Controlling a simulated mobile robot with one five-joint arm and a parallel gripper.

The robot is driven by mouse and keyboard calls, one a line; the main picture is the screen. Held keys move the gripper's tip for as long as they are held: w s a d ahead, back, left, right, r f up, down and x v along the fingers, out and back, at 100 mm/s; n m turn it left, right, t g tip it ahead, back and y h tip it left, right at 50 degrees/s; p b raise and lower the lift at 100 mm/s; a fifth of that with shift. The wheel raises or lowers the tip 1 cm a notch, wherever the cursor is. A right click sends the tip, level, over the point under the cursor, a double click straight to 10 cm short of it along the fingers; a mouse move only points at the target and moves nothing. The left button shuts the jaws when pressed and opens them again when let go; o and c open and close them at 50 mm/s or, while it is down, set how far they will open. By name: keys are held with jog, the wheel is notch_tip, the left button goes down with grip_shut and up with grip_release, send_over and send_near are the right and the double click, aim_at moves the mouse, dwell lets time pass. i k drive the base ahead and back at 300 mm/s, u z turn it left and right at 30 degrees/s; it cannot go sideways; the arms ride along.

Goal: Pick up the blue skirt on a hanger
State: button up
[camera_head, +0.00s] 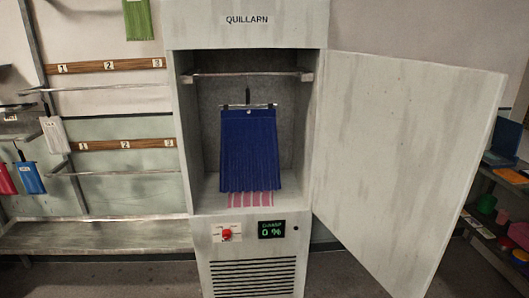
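A dark blue pleated skirt (248,150) hangs from a hanger (262,105) with two dark clips, inside an open cabinet. It hangs upright in the middle of the cabinet opening. The hanger's hook rises toward the metal rail (215,75) above; I cannot tell how it meets the rail. A smaller blue item (30,178) hangs at the far left, outside the cabinet. My gripper is not in view.
The grey QUILLARN cabinet (319,130) has its door (405,150) swung open to the right. Below are a red knob (227,234) and a display (271,229) reading 0 %. Numbered rails (110,89) stand left; a cluttered shelf (485,245) stands right.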

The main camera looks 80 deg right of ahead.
aim_at(249, 161)
jog(key=z, duration=0.4)
jog(key=i, duration=0.75)
jog(key=z, duration=0.8)
jog(key=i, duration=0.6)
jog(key=u, duration=0.35)
jog(key=k, duration=0.6)
jog(key=z, duration=0.2)
